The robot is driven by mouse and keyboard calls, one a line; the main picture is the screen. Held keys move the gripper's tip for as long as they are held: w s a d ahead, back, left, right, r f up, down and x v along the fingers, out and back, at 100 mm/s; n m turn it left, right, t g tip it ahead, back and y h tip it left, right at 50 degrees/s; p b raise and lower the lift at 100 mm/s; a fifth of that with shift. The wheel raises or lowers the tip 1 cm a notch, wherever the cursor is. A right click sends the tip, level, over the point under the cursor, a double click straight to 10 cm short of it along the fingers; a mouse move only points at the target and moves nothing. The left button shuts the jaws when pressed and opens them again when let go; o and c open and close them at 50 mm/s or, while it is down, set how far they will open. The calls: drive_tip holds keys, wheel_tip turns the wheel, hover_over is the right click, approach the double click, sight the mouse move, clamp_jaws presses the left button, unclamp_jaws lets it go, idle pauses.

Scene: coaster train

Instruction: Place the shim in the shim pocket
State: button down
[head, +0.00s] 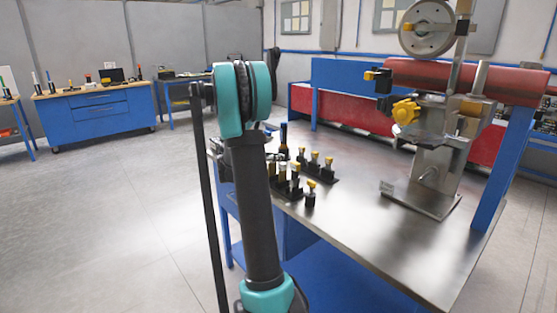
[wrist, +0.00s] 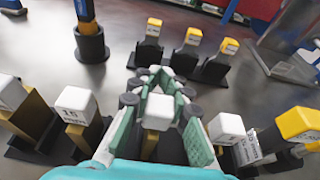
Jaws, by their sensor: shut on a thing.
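In the wrist view my gripper (wrist: 156,88) is shut around a white-capped piece (wrist: 158,110), with green-and-grey fingers on both sides. The piece has a brass-coloured body, and its lower part is hidden by the fingers. Similar white-capped pieces stand close by, one on the left (wrist: 76,104) with a printed label and one on the right (wrist: 228,128). I cannot tell from a label which one is the shim. In the head view my arm hides most of the gripper. No shim pocket can be made out clearly; the metal fixture (head: 430,150) stands at the table's right.
Yellow-capped pieces (wrist: 190,45) stand in black holders beyond the gripper, and another (wrist: 298,125) is at right. A separate piece in a round black base (wrist: 90,42) stands upper left. The steel table (head: 380,235) is clear in front of the fixture.

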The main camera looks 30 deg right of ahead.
drive_tip(key=shift+f, duration=0.3)
drive_tip(key=c, duration=1.4)
unclamp_jaws()
drive_tip(key=shift+f, duration=0.1)
drive_tip(key=v, duration=1.2)
drive_tip(key=s+a+f+m+y, duration=0.4)
drive_tip(key=s+a+f+m, duration=0.2)
drive_tip(key=s+a, duration=0.2)
drive_tip(key=s+a+f+m+t+y, duration=0.1)
drive_tip(key=s+a+f+m+y, duration=0.4)
drive_tip(key=s+a, duration=0.4)
drive_tip(key=s+a+f+m+t+y, duration=0.1)
drive_tip(key=s+a+f+m+y, duration=0.4)
drive_tip(key=s, duration=0.6)
drive_tip(key=shift+s+a+f+m, duration=0.1)
drive_tip(key=shift+a+f+m, duration=0.3)
drive_tip(key=shift+a+m, duration=0.25)
drive_tip(key=shift+s+a+f+m, duration=0.1)
drive_tip(key=shift+a+f+m, duration=0.25)
drive_tip(key=shift+a+m, duration=0.3)
drive_tip(key=shift+a+f+m, duration=0.4)
drive_tip(key=shift+a+m, duration=0.1)
drive_tip(key=shift+a, duration=0.3)
